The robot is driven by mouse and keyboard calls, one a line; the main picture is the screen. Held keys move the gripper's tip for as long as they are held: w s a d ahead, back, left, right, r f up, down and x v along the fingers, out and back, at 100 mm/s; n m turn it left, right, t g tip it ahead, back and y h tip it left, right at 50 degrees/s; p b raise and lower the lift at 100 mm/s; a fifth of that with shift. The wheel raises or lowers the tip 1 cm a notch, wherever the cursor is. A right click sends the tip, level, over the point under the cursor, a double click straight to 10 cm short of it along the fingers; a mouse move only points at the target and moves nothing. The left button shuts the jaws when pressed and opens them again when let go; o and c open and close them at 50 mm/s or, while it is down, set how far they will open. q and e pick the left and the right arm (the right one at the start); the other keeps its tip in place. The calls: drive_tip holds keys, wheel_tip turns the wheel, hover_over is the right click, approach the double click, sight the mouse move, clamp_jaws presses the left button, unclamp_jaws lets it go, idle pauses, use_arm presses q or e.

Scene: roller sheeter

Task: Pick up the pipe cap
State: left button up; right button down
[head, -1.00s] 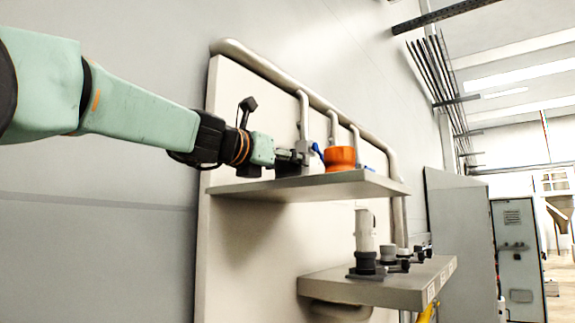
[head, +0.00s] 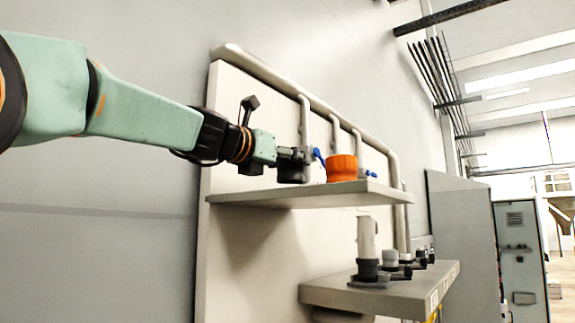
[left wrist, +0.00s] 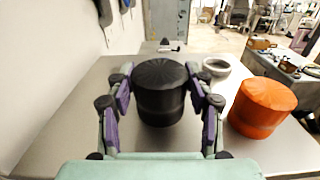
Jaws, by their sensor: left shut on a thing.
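A black ribbed pipe cap (left wrist: 160,92) stands upright between the fingers of my left gripper (left wrist: 164,92) in the left wrist view. The purple-padded fingers touch it on both sides, so the gripper is shut on it. In the head view my left gripper (head: 290,154) reaches in from the left over the upper shelf, with the dark cap (head: 293,172) at its tip. I cannot tell whether the cap's base touches the shelf. An orange cap (head: 341,168) stands just right of it; it also shows in the left wrist view (left wrist: 262,107). My right gripper is not in view.
The upper shelf (head: 250,195) is mounted on a pale panel with grey pipes (head: 270,72). A grey ring (left wrist: 216,68) lies beyond the caps. Grey cabinets stand at the right.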

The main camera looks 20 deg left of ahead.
use_arm(q)
drive_tip(key=r, duration=0.6)
drive_tip(key=shift+s+r, duration=0.25)
drive_tip(key=shift+w+r, duration=0.25)
drive_tip(key=shift+r, duration=0.25)
drive_tip(key=shift+s+r, duration=0.1)
drive_tip(key=shift+s, duration=0.15)
